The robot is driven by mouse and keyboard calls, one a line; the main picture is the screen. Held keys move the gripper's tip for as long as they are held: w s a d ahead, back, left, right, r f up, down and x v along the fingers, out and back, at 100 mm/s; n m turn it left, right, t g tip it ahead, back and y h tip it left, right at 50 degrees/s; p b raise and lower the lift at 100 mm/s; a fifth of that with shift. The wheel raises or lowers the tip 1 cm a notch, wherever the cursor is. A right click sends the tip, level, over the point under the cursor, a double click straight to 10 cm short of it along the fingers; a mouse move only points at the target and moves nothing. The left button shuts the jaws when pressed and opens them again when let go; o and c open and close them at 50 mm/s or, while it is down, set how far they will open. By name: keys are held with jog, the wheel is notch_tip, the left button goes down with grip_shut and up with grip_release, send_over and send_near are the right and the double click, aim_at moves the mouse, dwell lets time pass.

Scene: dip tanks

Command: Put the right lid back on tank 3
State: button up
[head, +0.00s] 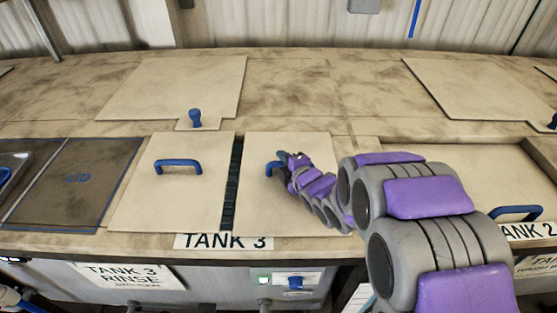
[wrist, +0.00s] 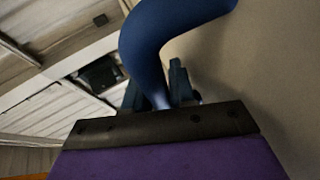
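The right lid (head: 290,210) of tank 3 is a beige panel with a blue bar handle (head: 272,169). It lies over the right part of tank 3, behind the TANK 3 label (head: 223,241), and looks about flat. A narrow dark gap (head: 232,185) shows between it and the left lid (head: 170,205), which has its own blue handle. My gripper (head: 288,160) is at the right lid's handle. In the wrist view the blue handle (wrist: 160,45) runs down between the dark fingers (wrist: 158,92), which look closed on it. The lid's right edge is partly hidden by my arm.
Tank 2's lid (head: 460,165) with a blue handle is at the right. Flat panels with blue knobs (head: 195,118) lie behind the tanks, before a corrugated wall.

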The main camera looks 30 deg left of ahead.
aim_at(273, 159)
jog(key=shift+o, duration=0.7)
jog(key=shift+w+d+r, duration=0.1)
jog(key=shift+d+r, duration=0.05)
jog(key=shift+d, duration=0.2)
jog(key=shift+o, duration=0.8)
jog(key=shift+r, duration=0.1)
jog(key=shift+o, duration=0.8)
jog(key=a, duration=0.2)
jog(key=a+f, duration=0.1)
jog(key=a, duration=0.1)
jog(key=shift+s+a, duration=0.1)
jog(key=shift+s, duration=0.1)
jog(key=shift+w+d+r, duration=0.1)
jog(key=shift+d+r, duration=0.05)
jog(key=shift+d, duration=0.6)
jog(key=shift+d+r, duration=0.1)
jog(key=shift+d, duration=0.6)
jog(key=shift+a+f, duration=0.2)
jog(key=shift+a, duration=0.65)
jog(key=shift+d, duration=0.15)
